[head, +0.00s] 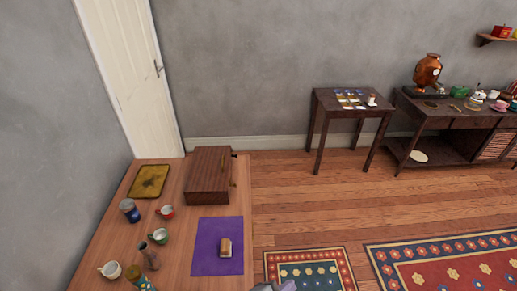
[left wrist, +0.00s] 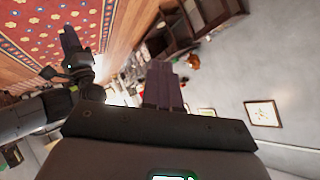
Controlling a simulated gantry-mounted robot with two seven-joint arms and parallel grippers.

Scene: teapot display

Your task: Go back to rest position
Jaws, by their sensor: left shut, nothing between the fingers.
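My left gripper (head: 275,286) just enters the bottom edge of the head view, beside the right side of the wooden table. In the left wrist view its dark fingers (left wrist: 163,85) are together, with nothing between them. They point out into the room, clear of any surface. Another dark arm of mine shows at the left of the left wrist view, over the red rug; whether its fingers are apart is too small to tell. My right gripper does not show in the head view.
The wooden table (head: 118,232) holds a wooden box (head: 208,175), a purple mat (head: 217,258) with a small block (head: 226,246), cups, jars and a yellow tray (head: 149,181). Side tables stand by the back wall. The floor between is open, with two rugs (head: 310,270).

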